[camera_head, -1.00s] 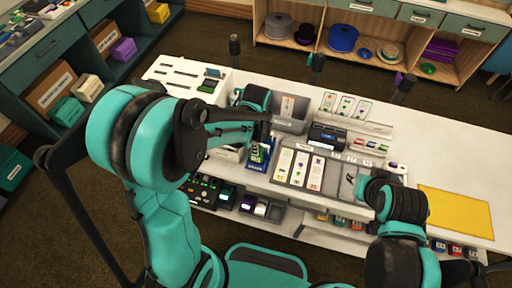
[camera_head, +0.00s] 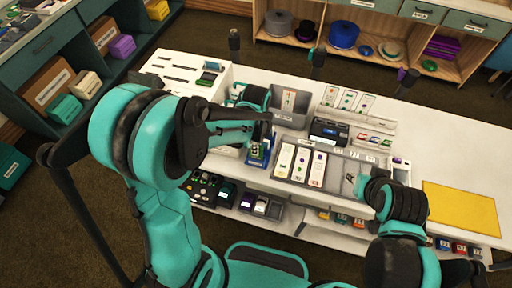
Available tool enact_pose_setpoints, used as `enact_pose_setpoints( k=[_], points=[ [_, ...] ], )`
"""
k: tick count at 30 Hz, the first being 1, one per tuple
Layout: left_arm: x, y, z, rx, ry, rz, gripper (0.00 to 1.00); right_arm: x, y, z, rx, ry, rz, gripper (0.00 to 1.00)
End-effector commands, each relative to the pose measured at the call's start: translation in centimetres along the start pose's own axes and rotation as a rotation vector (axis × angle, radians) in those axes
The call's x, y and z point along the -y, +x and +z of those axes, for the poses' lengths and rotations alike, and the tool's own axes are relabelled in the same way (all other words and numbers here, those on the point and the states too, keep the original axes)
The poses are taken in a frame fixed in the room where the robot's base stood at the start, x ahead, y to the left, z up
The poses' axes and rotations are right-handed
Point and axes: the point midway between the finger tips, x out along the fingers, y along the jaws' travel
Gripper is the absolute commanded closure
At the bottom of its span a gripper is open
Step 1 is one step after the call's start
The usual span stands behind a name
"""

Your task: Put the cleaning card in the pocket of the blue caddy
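The small blue caddy (camera_head: 257,161) stands near the front edge of the white counter, left of the long white cards. A small white and green piece, possibly the cleaning card (camera_head: 256,151), shows upright at the caddy, below my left gripper (camera_head: 265,134). My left gripper is directly over the caddy; its fingertips are partly hidden by the arm and too small to tell open from shut. My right gripper (camera_head: 354,183) is low at the right end of the grey card tray (camera_head: 336,172), and its fingers are also unclear.
A grey bin (camera_head: 291,113), a black device (camera_head: 328,131) and a stand of cards (camera_head: 347,107) are behind the tray. A yellow mat (camera_head: 460,208) lies on the right. The counter's back right is clear.

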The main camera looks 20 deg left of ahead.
Motion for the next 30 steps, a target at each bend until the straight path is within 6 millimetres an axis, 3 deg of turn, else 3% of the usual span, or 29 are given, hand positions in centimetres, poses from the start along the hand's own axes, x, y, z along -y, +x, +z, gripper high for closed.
enact_pose_setpoints(
  k=[20, 23, 30],
  points=[
    [0.0, 1.05, 0.0, 0.0, 0.0, 0.0, 1.0, 0.0, 0.77, 0.55, 0.0, 0.0, 0.0, 0.71],
    [0.0, 1.05, 0.0, 0.0, 0.0, 0.0, 0.73, 0.0, 0.77, 0.55, 0.0, 0.0, 0.0, 0.71],
    [0.0, 1.05, 0.0, 0.0, 0.0, 0.0, 0.71, 0.0, 0.77, 0.55, 0.0, 0.0, 0.0, 0.71]
  ],
)
